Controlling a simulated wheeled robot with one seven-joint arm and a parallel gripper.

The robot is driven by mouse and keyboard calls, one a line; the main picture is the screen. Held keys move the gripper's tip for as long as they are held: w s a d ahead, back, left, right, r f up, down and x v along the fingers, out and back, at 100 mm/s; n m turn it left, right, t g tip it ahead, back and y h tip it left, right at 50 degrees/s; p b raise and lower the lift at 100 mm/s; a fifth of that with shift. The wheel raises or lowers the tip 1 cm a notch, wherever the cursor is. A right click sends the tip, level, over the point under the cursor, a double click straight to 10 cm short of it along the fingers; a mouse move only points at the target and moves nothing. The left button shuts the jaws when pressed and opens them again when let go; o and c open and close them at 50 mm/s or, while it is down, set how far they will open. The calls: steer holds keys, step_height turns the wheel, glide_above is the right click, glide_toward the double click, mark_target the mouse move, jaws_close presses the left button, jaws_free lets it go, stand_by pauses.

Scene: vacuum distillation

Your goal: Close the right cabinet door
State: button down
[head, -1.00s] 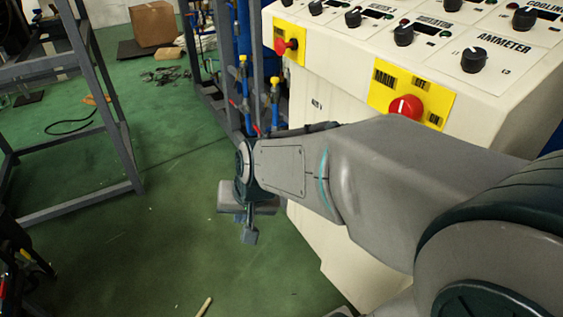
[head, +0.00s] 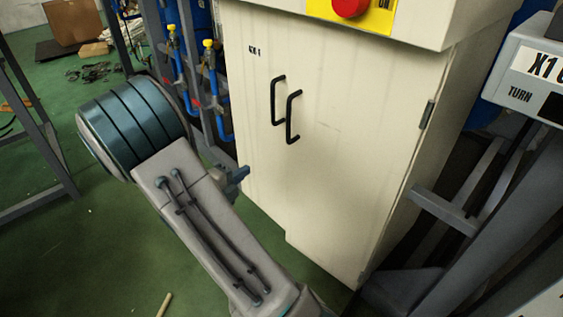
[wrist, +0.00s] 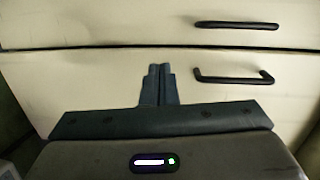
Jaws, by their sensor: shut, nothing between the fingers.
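The cream cabinet's right door (head: 350,140) fills the middle of the head view, with a black bar handle (head: 291,117) at its left edge and a hinge at its right. The left door (head: 250,130) has its own black handle (head: 276,101). The right door looks nearly flush with the left; I cannot tell whether it is fully shut. My gripper (head: 240,176) is small and partly hidden behind my arm, low in front of the left door. In the wrist view my gripper (wrist: 158,75) has its fingers together and empty, in front of the cream doors, with both handles to its right.
A red knob (head: 350,6) on a yellow plate sits above the doors. A grey frame with a labelled panel (head: 525,75) stands close on the right. Blue pipes with yellow caps (head: 208,75) stand left of the cabinet. Green floor is open at the left.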

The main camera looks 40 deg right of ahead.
steer(key=s+m+g+h, duration=0.1)
steer(key=s+m+h, duration=0.1)
steer(key=b, duration=0.4)
glide_toward(289, 147)
steer(key=shift+g, duration=0.3)
steer(key=d, duration=0.2)
steer(key=w+d, duration=0.1)
steer(key=d, duration=0.3)
steer(key=shift+w+d, duration=0.3)
steer(key=shift+d, duration=0.05)
